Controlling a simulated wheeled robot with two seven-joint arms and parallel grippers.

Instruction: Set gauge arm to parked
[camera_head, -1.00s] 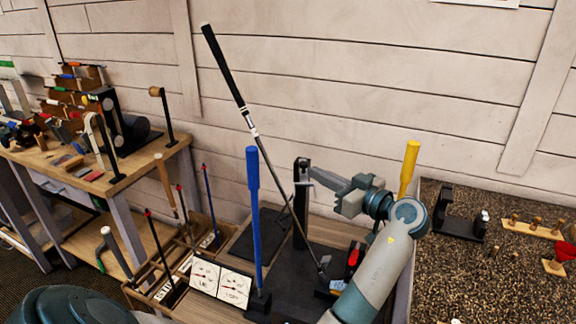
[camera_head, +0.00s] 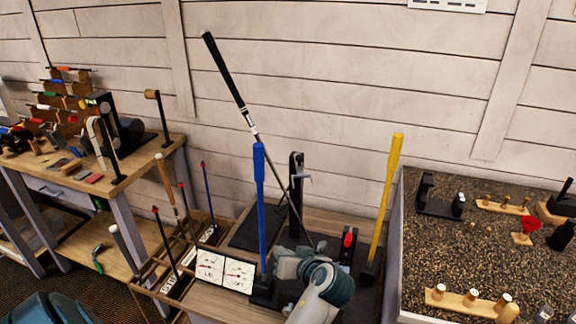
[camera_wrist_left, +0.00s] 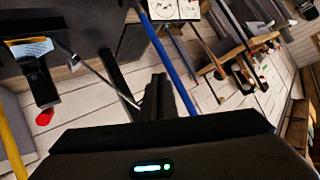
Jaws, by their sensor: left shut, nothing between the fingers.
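A black post (camera_head: 295,200) stands on the dark bench plate behind the blue bar, with a small grey arm (camera_head: 306,179) sticking out to the right near its top. This looks like the gauge arm; I cannot tell its exact setting. A golf club (camera_head: 224,72) with a black grip leans past the post, grip up. Two white dial cards (camera_head: 238,276) stand at the bench's front left. My left gripper (camera_head: 283,262) is shut and empty, low in front of the post and apart from the grey arm. My right gripper is not in view.
An upright blue bar (camera_head: 260,190) and a tilted yellow bar (camera_head: 390,185) stand either side of my left gripper. A red-topped black device (camera_head: 347,243) is close on the right. A gravel-topped table (camera_head: 445,245) is further right, a cluttered workbench (camera_head: 60,180) left.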

